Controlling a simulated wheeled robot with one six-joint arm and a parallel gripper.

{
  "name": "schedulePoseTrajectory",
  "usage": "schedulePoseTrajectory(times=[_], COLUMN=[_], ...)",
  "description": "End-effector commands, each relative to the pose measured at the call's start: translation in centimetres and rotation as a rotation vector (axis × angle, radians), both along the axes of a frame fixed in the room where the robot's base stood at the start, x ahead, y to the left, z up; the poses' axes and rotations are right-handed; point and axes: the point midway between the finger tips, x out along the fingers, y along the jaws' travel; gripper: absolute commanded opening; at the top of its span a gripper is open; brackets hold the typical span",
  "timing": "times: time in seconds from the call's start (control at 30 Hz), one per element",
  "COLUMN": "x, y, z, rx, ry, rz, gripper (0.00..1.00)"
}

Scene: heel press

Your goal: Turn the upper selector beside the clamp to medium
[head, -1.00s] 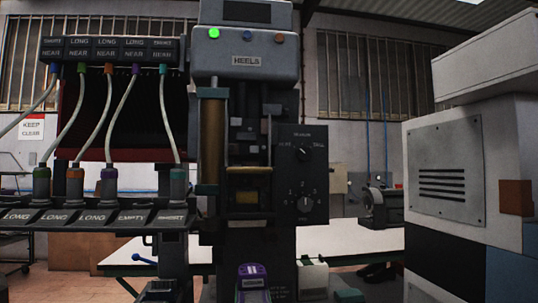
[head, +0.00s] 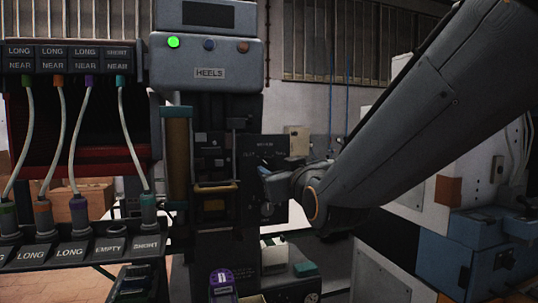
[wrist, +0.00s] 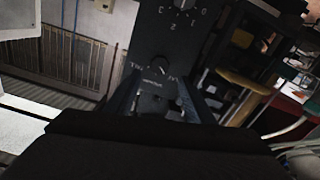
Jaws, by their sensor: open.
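The dark selector panel (head: 262,150) is on the right side of the clamp (head: 215,190) of the heel press. In the wrist view the panel appears upside down. There the upper selector (wrist: 159,68) is a round dark knob beside small white lettering, with the lower selector (wrist: 184,4) at the top edge. My gripper (wrist: 155,98) is open and empty, its two fingers reaching toward the upper selector from either side. I cannot tell whether they touch it or where it points. In the head view my gripper (head: 272,180) is at the panel and hides the upper selector.
A rack of labelled plugs and cables (head: 75,240) stands left of the press. A purple part (head: 222,282) is below the clamp. A white cabinet (head: 405,185) and a blue box (head: 470,255) stand on the right, behind my arm.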

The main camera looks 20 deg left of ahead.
Motion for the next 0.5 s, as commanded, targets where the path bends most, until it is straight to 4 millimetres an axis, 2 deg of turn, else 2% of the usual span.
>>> schedulePoseTrajectory(times=[0.5], x=[5.0], y=[3.0], z=[0.1], rx=[0.000], ry=[0.002], rz=[-0.002], gripper=[0.49])
